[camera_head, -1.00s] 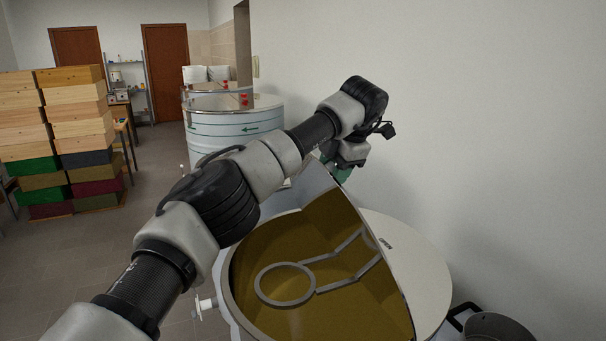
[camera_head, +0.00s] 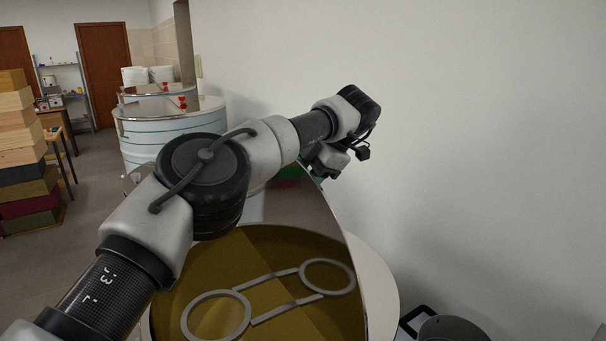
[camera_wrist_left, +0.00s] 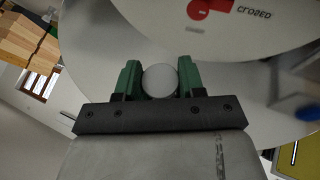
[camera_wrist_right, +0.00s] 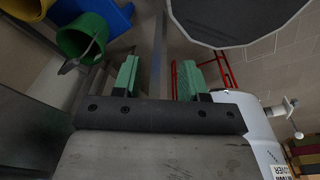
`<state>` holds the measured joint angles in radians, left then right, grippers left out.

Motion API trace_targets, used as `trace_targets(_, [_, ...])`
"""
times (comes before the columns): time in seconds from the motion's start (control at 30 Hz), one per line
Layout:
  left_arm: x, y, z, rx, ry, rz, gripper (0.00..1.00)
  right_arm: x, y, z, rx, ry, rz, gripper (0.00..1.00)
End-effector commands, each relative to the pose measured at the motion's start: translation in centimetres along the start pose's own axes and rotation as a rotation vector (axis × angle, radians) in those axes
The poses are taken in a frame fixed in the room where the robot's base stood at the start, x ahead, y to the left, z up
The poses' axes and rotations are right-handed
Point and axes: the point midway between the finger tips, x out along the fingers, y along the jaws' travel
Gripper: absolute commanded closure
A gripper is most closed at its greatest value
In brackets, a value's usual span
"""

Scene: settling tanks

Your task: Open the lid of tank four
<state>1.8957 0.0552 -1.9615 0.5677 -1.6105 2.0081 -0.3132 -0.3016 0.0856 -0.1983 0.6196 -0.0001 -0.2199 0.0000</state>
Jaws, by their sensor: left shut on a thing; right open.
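The near tank (camera_head: 158,325) stands at the bottom of the head view, with amber contents and a metal ring frame (camera_head: 216,315) inside. Its shiny half lid (camera_head: 325,222) is tilted up, and rings show in or against it. Its number is not readable. My left arm crosses above the tank to the lid's top edge. In the left wrist view my left gripper (camera_wrist_left: 158,82) is shut on a round grey knob (camera_wrist_left: 160,81) between its green fingertips; in the head view it is mostly hidden. My right gripper (camera_wrist_right: 158,80) is open and empty, seen only in the right wrist view.
More tanks (camera_head: 160,135) stand behind, by the wall. Stacked boxes (camera_head: 25,150) are at left. A dark pot (camera_head: 452,329) is at lower right. The right wrist view shows a green bucket (camera_wrist_right: 82,38) and a red rack (camera_wrist_right: 188,75). The left floor is partly clear.

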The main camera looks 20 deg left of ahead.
Motion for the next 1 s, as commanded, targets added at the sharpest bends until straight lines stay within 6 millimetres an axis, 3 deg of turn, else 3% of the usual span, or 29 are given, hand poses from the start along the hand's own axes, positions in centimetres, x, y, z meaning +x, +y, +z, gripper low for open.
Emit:
trace_targets(0.27, [0.14, -0.11, 0.09, 0.006, 0.002, -0.001, 1.00, 0.02, -0.61, 0.08, 0.002, -0.002, -0.008, 0.57])
trace_targets(0.3, [0.15, -0.12, 0.09, 0.006, 0.002, -0.001, 0.58, 0.03, -0.73, 0.05, 0.003, -0.002, -0.009, 0.57])
trace_targets(0.43, [0.15, -0.11, 0.07, 0.005, 0.003, -0.001, 0.38, 0.03, -0.92, -0.01, 0.003, -0.001, -0.012, 0.57])
trace_targets(1.0, [0.09, 0.08, 0.08, -0.001, -0.007, -0.004, 0.36, 0.05, -0.39, -0.26, 0.000, 0.003, -0.005, 0.57])
